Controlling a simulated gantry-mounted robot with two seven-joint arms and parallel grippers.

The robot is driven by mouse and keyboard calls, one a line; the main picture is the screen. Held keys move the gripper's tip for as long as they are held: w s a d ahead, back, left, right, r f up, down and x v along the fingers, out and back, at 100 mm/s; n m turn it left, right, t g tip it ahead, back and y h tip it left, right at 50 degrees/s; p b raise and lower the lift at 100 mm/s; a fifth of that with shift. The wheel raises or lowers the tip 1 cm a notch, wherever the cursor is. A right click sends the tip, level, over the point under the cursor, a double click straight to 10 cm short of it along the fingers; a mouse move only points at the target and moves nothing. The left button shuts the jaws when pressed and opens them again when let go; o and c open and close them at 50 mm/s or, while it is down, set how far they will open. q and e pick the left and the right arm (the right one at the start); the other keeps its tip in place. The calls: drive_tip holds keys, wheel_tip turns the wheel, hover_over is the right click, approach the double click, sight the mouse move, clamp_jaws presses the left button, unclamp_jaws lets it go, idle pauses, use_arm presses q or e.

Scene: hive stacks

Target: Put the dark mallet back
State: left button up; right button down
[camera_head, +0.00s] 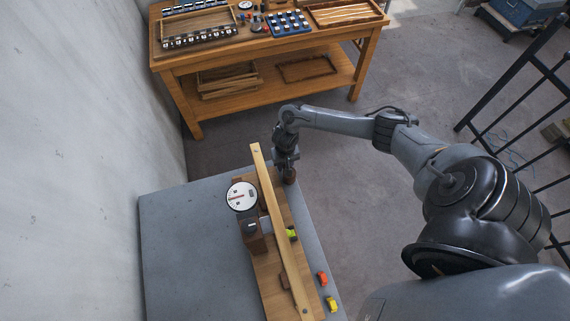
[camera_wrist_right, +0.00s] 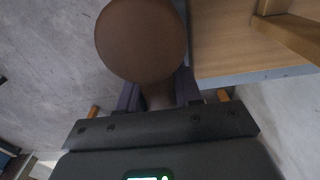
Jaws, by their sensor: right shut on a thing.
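The dark mallet (camera_head: 290,175) is a small brown piece at the lower end of my right gripper (camera_head: 287,161), near the far right edge of the grey table. In the right wrist view the mallet (camera_wrist_right: 141,40) shows as a large round brown end, with a narrower part between the two fingers of my right gripper (camera_wrist_right: 158,92), which is shut on it. Its far side is hidden. I cannot tell whether it touches anything below. My left gripper is not in view.
The grey table (camera_head: 185,250) carries a wooden board (camera_head: 270,275), a long pale bar (camera_head: 275,215), a white dial (camera_head: 242,196), and orange (camera_head: 322,278) and yellow (camera_head: 331,304) pieces. A wooden workbench (camera_head: 275,45) stands behind. The table's left part is clear.

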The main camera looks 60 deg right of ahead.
drive_tip(key=shift+f, duration=0.1)
drive_tip(key=c, duration=1)
unclamp_jaws()
drive_tip(key=shift+c, duration=0.2)
wheel_tip(320, 180, up, 11)
drive_tip(key=p, duration=0.3)
drive_tip(key=shift+s+r+p, duration=0.1)
drive_tip(key=shift+r+p, duration=0.2)
drive_tip(key=shift+r, duration=0.35)
